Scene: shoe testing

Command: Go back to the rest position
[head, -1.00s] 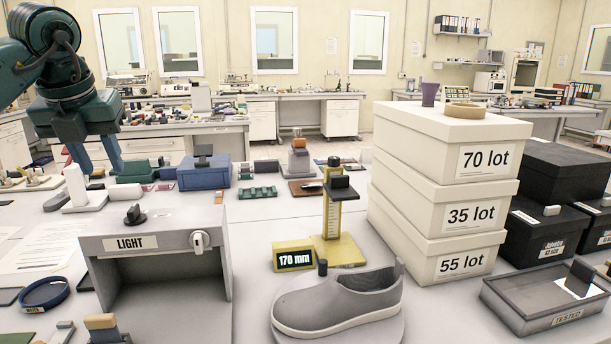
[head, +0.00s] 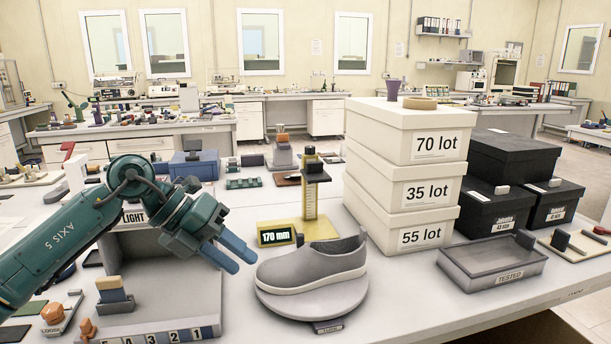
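My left gripper (head: 231,257) is in front of the grey LIGHT box (head: 190,296), just left of the grey shoe. Its two blue fingers point down and to the right, with a narrow gap between them and nothing seen in it. The grey shoe (head: 313,264) sits upright on a round turntable (head: 318,301), toe to the left. The fingertips look close to the toe; I cannot tell whether they touch it. My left arm hides much of the LIGHT box. My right gripper is not in view.
A yellow height gauge (head: 311,200) reading 170 mm stands behind the shoe. White lot boxes (head: 403,190) are stacked to its right. A TESTED tray (head: 494,268) and black boxes (head: 512,168) stand further right.

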